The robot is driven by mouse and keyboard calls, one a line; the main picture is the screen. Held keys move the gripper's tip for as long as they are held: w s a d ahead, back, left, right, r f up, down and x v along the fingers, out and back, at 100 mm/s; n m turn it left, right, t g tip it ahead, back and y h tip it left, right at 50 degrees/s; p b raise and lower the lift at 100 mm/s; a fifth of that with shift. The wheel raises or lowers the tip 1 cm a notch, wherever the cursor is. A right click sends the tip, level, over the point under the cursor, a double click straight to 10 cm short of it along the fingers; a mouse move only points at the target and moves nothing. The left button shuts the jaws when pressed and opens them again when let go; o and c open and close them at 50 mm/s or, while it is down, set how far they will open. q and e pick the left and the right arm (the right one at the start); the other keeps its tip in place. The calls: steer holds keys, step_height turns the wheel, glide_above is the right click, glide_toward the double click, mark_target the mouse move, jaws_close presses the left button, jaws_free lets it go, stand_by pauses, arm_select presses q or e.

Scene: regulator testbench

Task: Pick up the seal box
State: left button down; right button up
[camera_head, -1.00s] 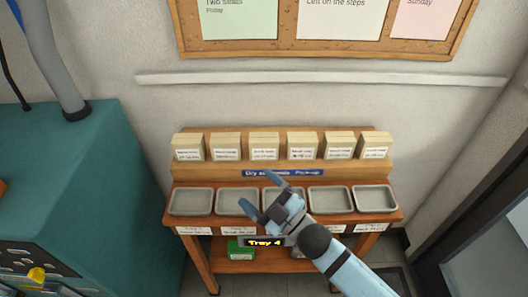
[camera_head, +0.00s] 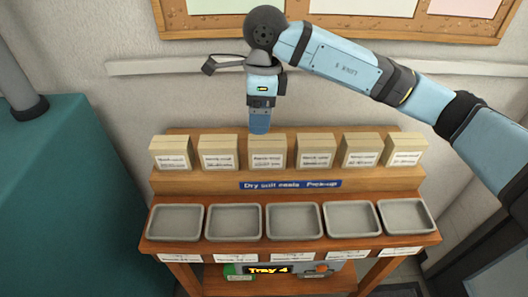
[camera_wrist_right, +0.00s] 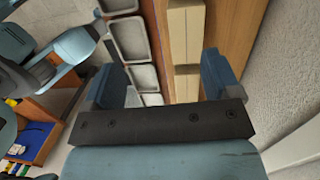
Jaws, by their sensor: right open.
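Several cream seal boxes with white labels stand in a row on the raised wooden shelf; the third from the left (camera_head: 267,153) is nearest my right gripper. The label print is too small to read surely. My right gripper (camera_head: 259,127) points down just above and behind that box in the head view, open and empty. In the right wrist view its two blue fingers (camera_wrist_right: 168,80) are spread apart, with pale box tops (camera_wrist_right: 186,45) ahead between them. My left gripper is not in the head view.
Empty grey trays (camera_head: 235,222) line the lower front level, below a blue sign (camera_head: 290,184). A teal cabinet (camera_head: 70,200) stands left; a wall rail (camera_head: 160,66) runs behind.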

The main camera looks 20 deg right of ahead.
mark_target(267, 140)
steer(key=shift+t+h, duration=0.3)
steer(key=shift+h, duration=0.3)
steer(key=f, duration=0.2)
steer(key=w+d+f, duration=0.1)
steer(key=f, duration=0.1)
steer(key=d+f, duration=0.1)
steer(key=f, duration=0.2)
steer(key=shift+w, duration=0.2)
steer(key=shift+w+d+f+p, duration=0.15)
steer(key=shift+d+f, duration=0.05)
steer(key=shift+f, duration=1.2)
steer(key=shift+w+d+f+p, duration=0.15)
steer(key=shift+f, duration=1.25)
steer(key=c, duration=1.1)
